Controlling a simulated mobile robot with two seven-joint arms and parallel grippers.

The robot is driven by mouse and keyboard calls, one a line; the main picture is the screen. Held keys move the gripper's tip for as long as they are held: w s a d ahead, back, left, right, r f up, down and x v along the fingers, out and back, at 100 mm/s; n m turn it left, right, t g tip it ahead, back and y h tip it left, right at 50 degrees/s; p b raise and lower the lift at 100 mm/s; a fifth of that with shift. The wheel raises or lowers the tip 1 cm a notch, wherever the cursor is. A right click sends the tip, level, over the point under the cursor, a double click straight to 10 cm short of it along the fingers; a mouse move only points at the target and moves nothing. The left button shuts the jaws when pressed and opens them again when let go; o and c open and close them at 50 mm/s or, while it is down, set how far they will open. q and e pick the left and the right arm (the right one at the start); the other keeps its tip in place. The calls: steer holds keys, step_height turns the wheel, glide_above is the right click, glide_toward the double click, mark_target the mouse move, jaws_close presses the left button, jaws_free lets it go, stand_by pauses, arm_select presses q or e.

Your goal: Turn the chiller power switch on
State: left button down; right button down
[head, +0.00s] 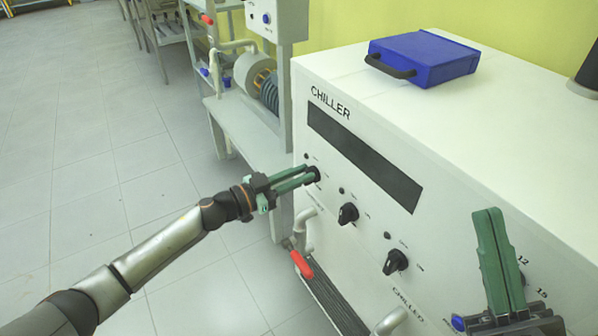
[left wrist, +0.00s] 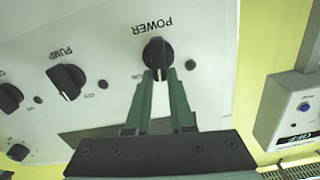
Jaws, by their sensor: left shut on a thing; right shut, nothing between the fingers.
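The white chiller (head: 345,90) has a row of black knobs on its front panel. The power switch (left wrist: 158,54) is the black knob under the upside-down POWER label in the left wrist view; in the head view its dark edge (head: 315,172) shows at my left fingertips. My left gripper (head: 308,175) is shut on this knob, its green fingers (left wrist: 160,82) on either side of the grip, partly hiding it. A small dark lamp (left wrist: 190,65) sits beside the knob. My right gripper (head: 488,218) is shut and empty in front of the panel's right part.
The pump knob (head: 348,213) and another knob (head: 395,262) sit right of the power switch. A red-handled valve (head: 301,264) is below. A blue case (head: 423,57) lies on the chiller top. Open floor (head: 80,130) is at left.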

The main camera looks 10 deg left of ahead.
arm_select(q)
steer(key=shift+s+d+f+m+p, duration=0.15)
steer(key=shift+s+f+m+p, duration=0.05)
steer(key=shift+m, duration=1.55)
steer(key=shift+s+d+f+m+p, duration=0.15)
steer(key=shift+d+m, duration=0.05)
steer(key=shift+m, duration=1.6)
steer(key=shift+s+d+f+m+p, duration=0.15)
steer(key=shift+s+f+m+p, duration=0.05)
steer(key=shift+m, duration=1.55)
arm_select(e)
steer(key=shift+d+r, duration=0.1)
steer(key=shift+r, duration=0.65)
arm_select(q)
steer(key=c, duration=0.8)
jaws_free()
arm_select(e)
steer(key=shift+f, duration=0.1)
